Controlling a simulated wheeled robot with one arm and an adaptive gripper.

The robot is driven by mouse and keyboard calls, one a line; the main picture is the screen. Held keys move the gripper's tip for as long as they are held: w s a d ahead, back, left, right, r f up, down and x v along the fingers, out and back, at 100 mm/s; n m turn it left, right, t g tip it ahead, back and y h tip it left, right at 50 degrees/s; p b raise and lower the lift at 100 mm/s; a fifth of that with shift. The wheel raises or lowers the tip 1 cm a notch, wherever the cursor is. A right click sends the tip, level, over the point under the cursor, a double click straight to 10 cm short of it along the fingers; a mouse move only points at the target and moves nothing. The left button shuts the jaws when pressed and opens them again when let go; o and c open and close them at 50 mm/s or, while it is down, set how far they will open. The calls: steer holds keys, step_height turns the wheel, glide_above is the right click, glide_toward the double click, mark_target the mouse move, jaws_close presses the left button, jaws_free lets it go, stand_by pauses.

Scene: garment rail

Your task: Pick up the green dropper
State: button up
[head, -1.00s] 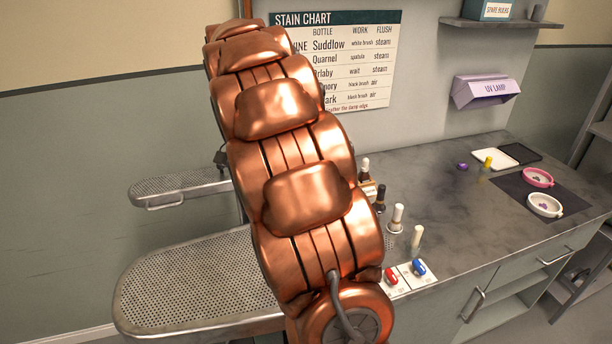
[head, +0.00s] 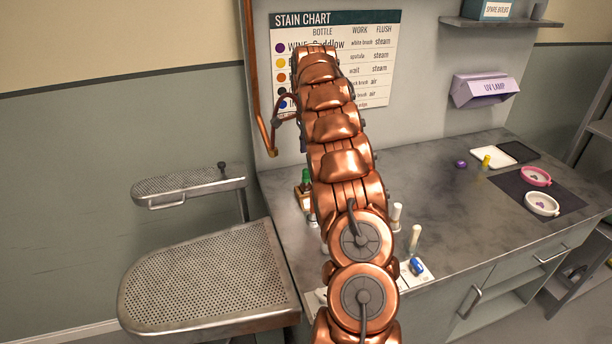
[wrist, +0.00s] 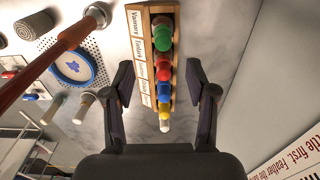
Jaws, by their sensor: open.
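The green dropper (wrist: 162,40) stands in a wooden rack (wrist: 130,8) with a row of other colored droppers in the wrist view. In the head view its green top (head: 306,176) shows just left of my arm. My gripper (wrist: 163,90) is open, its two dark fingers on either side of the rack's row. The green dropper lies toward the top of the wrist view, beyond the fingertips, and nothing is between the fingers' pads in contact. My arm hides much of the rack and my gripper in the head view.
White-capped bottles (head: 396,214) stand on the counter beside my arm. A perforated board (head: 210,280) is at left. The counter's middle right is clear.

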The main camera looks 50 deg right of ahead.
mark_target(306, 169)
steer(key=shift+d+f, duration=0.1)
steer(key=shift+f, duration=0.7)
steer(key=shift+w+a+f+p, duration=0.15)
steer(key=shift+f+p, duration=0.7)
steer(key=shift+f, duration=0.75)
steer(key=shift+w+a+f+p, duration=0.15)
steer(key=shift+f+p, duration=0.65)
steer(key=shift+f, duration=0.8)
steer(key=shift+d, duration=0.1)
steer(key=shift+c, duration=0.2)
steer(key=c, duration=0.8)
